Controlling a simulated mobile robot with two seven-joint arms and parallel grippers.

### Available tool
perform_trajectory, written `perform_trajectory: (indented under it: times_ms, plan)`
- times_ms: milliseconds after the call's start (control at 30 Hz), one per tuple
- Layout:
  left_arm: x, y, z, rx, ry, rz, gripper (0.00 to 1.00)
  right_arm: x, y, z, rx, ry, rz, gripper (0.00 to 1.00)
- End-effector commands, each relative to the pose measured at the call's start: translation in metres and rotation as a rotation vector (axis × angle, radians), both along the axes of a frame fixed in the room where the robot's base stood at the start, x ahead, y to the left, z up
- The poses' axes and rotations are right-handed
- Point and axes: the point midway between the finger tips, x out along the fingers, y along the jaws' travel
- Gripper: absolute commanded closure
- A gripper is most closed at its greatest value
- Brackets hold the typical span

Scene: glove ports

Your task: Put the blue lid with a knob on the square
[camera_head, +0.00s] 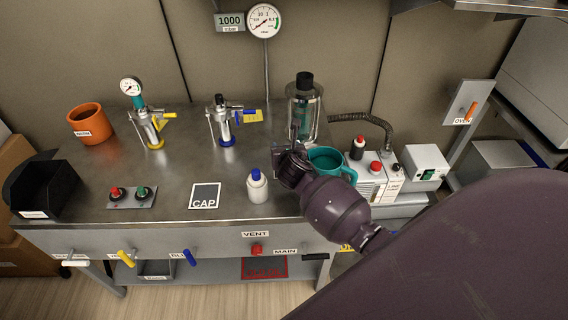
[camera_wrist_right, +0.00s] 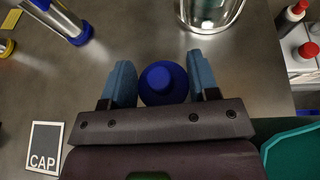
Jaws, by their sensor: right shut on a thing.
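The blue lid (camera_wrist_right: 163,83), round with a raised knob, sits between the two blue-grey fingers of my right gripper (camera_wrist_right: 163,84) in the wrist view. The fingers touch it on its left and right sides. In the head view my right gripper (camera_head: 285,153) is above the bench, in front of the glass jar, and hides the lid. The dark square marked CAP (camera_head: 205,195) lies flat and bare on the bench to the left of the gripper; it also shows at lower left in the wrist view (camera_wrist_right: 45,146). My left gripper is out of view.
A white bottle with a blue top (camera_head: 257,188) stands between the square and my gripper. A button box (camera_head: 131,197) lies left of the square. Blue-based (camera_head: 227,139) and yellow-based (camera_head: 155,142) devices stand behind.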

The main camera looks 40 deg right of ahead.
Motion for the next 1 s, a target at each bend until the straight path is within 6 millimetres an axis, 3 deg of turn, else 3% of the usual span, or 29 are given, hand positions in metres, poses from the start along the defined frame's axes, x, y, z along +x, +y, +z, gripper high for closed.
perform_trajectory:
  times_ms: [267,533,967,1000]
  plan:
    - [0.004,-0.001,0.001,0.002,-0.009,-0.005,0.55,0.0,0.0,-0.018,0.0,0.0,0.0,0.67]
    - [0.01,-0.002,-0.01,0.001,-0.007,-0.01,0.55,-0.001,0.0,-0.055,0.001,0.003,-0.001,0.67]
    - [0.011,-0.002,-0.005,0.003,-0.017,-0.012,0.55,0.0,0.0,-0.057,0.0,-0.001,0.0,0.67]
    - [0.011,-0.002,-0.005,0.003,-0.016,-0.012,0.55,0.0,0.0,-0.056,0.0,-0.001,0.0,0.39]
